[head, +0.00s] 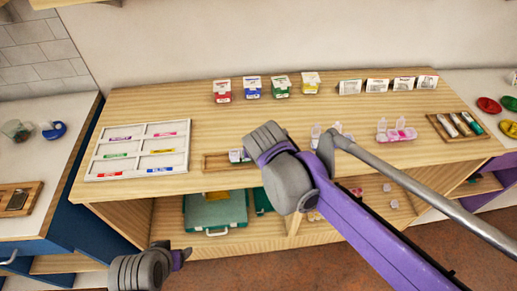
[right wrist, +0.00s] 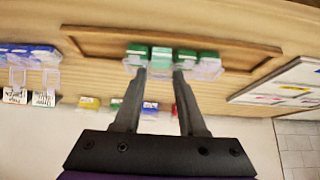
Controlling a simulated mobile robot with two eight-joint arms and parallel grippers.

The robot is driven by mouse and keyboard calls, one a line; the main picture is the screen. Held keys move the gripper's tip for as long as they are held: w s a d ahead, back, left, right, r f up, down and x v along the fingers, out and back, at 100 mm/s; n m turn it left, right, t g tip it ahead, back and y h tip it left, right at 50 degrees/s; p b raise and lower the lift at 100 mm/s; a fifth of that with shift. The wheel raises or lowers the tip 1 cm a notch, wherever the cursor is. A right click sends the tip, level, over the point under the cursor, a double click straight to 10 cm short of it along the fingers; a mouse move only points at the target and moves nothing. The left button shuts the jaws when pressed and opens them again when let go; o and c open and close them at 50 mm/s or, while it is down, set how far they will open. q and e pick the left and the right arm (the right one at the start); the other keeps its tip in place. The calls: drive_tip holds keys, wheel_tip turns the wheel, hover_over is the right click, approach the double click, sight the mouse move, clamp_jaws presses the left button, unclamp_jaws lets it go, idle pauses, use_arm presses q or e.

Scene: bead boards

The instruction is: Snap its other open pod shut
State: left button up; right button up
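A pod strip with green tops and clear sides (right wrist: 209,62) sits in the shallow wooden tray (right wrist: 262,51); one pod's top looks paler, and I cannot tell which of its lids are open. In the head view it is a small pale strip (head: 236,156), partly hidden by my arm. My right gripper (right wrist: 160,73) is open, its fingertips apart at the strip's near edge, with nothing clearly held; contact is unclear. A blue pod strip (right wrist: 42,53) has two clear lids raised. A pink pod strip (head: 396,134) also has raised lids. My left gripper (head: 180,258) is low at the front left, fingers unclear.
A white sectioned board (head: 138,151) lies left of the tray (head: 214,163). Red (head: 222,91), blue, green and yellow boxes and white cards (head: 377,86) line the back. A marker tray (head: 459,126) is at the right. Bare wood lies between the tray and boxes.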

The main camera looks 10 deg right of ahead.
drive_tip(key=o, duration=0.3)
idle(0.4)
